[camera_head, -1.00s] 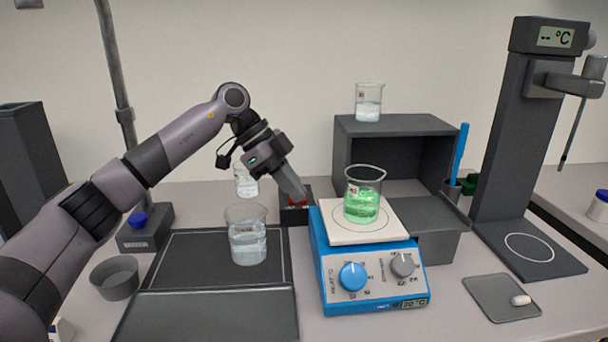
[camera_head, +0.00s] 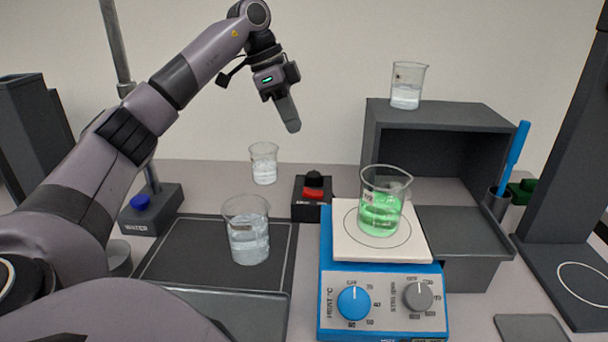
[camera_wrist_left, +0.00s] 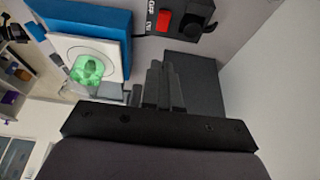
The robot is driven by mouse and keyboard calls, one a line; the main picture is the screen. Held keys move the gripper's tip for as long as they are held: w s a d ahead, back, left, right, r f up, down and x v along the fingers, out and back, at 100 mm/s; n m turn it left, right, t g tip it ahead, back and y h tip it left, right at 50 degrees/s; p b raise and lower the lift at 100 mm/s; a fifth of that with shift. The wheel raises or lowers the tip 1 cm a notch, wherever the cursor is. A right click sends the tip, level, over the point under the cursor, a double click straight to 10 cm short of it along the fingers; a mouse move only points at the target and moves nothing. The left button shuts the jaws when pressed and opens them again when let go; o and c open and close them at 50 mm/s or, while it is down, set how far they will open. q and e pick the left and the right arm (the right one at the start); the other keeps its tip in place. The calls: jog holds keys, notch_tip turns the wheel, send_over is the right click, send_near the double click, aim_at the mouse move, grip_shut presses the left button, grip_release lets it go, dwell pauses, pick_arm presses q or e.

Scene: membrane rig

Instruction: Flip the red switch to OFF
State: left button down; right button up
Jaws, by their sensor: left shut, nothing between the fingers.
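The red switch (camera_head: 313,193) sits on a small black box (camera_head: 311,210) behind the hot plate's left corner, with a black knob (camera_head: 314,178) behind it. In the left wrist view the red switch (camera_wrist_left: 164,21) shows at the top with small white lettering beside it, too small to read surely. I cannot tell its setting. My left gripper (camera_head: 292,127) is shut and empty, pointing down, above and slightly left of the box and clear of it. Its fingers (camera_wrist_left: 160,86) show in the left wrist view. My right gripper is in neither view.
The blue hot plate (camera_head: 383,290) carries a beaker of green liquid (camera_head: 381,212). Clear beakers stand on the dark mat (camera_head: 247,242), behind it (camera_head: 264,170) and on the grey shelf box (camera_head: 405,95). A stand (camera_head: 150,210) marked WATER is at left.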

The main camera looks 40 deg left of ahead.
pick_arm(q)
send_over(305, 190)
jog(key=f, duration=0.9)
jog(key=shift+w+d+f, duration=0.15)
jog(key=shift+w+d, duration=0.05)
jog(key=shift+d, duration=0.2)
jog(key=f, duration=0.2)
jog(key=a+f, duration=0.1)
jog(key=shift+s, duration=0.4)
jog(key=shift+a+f, duration=0.15)
jog(key=shift+f, duration=0.25)
jog(key=shift+s, duration=0.1)
jog(key=shift+s+a+f+t+h+b, duration=0.15)
jog(key=shift+a+f+t+h+b, duration=0.1)
jog(key=shift+f+b, duration=0.2)
jog(key=shift+s+a+f+t+h+b, duration=0.15)
jog(key=shift+f+t+h+b, duration=0.15)
jog(key=shift+b, duration=0.2)
jog(key=shift+w+d+r, duration=0.1)
jog(key=shift+d+r, duration=0.05)
jog(key=shift+r, duration=0.1)
jog(key=shift+p, duration=0.3)
